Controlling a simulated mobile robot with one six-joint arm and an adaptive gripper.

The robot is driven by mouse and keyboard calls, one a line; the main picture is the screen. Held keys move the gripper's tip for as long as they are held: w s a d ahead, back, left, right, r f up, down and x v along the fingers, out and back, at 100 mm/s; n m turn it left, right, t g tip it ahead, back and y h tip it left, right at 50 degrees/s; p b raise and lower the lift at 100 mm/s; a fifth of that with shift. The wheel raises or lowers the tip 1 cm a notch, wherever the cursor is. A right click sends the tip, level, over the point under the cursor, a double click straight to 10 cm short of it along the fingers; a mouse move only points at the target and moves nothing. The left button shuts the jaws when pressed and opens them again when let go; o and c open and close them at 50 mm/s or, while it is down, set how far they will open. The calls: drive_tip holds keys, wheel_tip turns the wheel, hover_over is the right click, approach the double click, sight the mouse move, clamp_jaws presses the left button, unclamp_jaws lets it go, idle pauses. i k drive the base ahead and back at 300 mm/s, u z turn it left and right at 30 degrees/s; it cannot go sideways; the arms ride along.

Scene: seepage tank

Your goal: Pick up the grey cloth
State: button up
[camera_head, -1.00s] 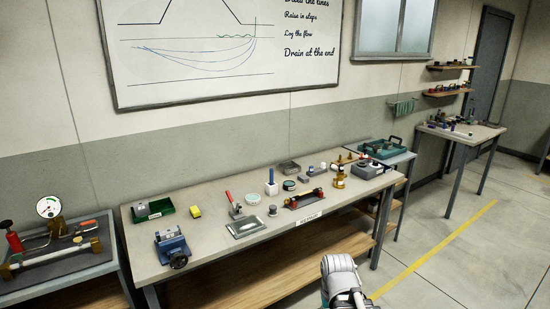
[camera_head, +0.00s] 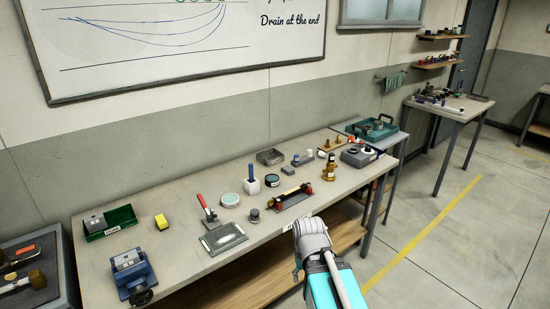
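I cannot make out a plainly grey cloth. A greenish cloth (camera_head: 395,81) hangs from a wall rail at the back right; its exact colour is hard to tell. A flat grey rectangular piece with a pale border (camera_head: 222,238) lies near the front edge of the long bench; it looks more like a plate than a cloth, but I cannot be sure. Part of my arm shows at the bottom centre, in front of the bench's front edge. No fingers show, so my gripper is not in view.
The long bench (camera_head: 190,192) holds a green bin (camera_head: 110,223), a blue vise-like device (camera_head: 132,274), a yellow block (camera_head: 161,221), a red-handled tool (camera_head: 207,210) and several small items. A teal tray (camera_head: 372,128) stands right of it. Open floor (camera_head: 460,240) lies at the right.

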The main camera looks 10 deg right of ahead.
sight(286, 170)
drive_tip(key=z, duration=0.05)
drive_tip(key=i, duration=1.55)
drive_tip(key=z, duration=0.15)
